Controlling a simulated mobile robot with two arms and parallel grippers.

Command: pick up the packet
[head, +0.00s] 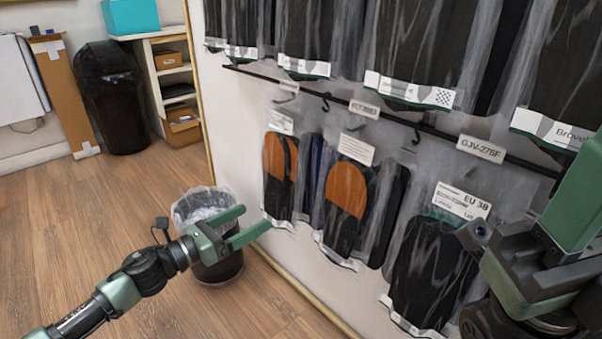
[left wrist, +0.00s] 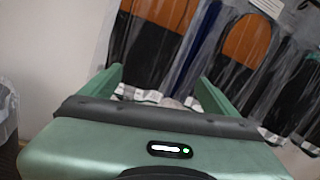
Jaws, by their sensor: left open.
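Several clear packets with insoles hang on the wall display. The leftmost lower packet (head: 280,180) holds orange and black insoles; beside it hangs another orange and black packet (head: 345,200). A packet of black insoles labelled EU 38 (head: 435,260) hangs further right. My left gripper (head: 257,218) is open and empty, just left of the leftmost packet's lower end. In the left wrist view, an orange and black packet (left wrist: 150,45) shows beyond the open fingers (left wrist: 158,85). My right gripper (head: 525,275) is partly in view at the right edge; its fingertips cannot be made out.
A black rail (head: 400,120) with hooks and tags runs along the white wall. More packets (head: 420,50) hang above it. A lined waste bin (head: 215,262) stands behind my left gripper. A black bin (head: 112,100) and shelf (head: 172,85) stand further back. Wooden floor (head: 80,215) is open at left.

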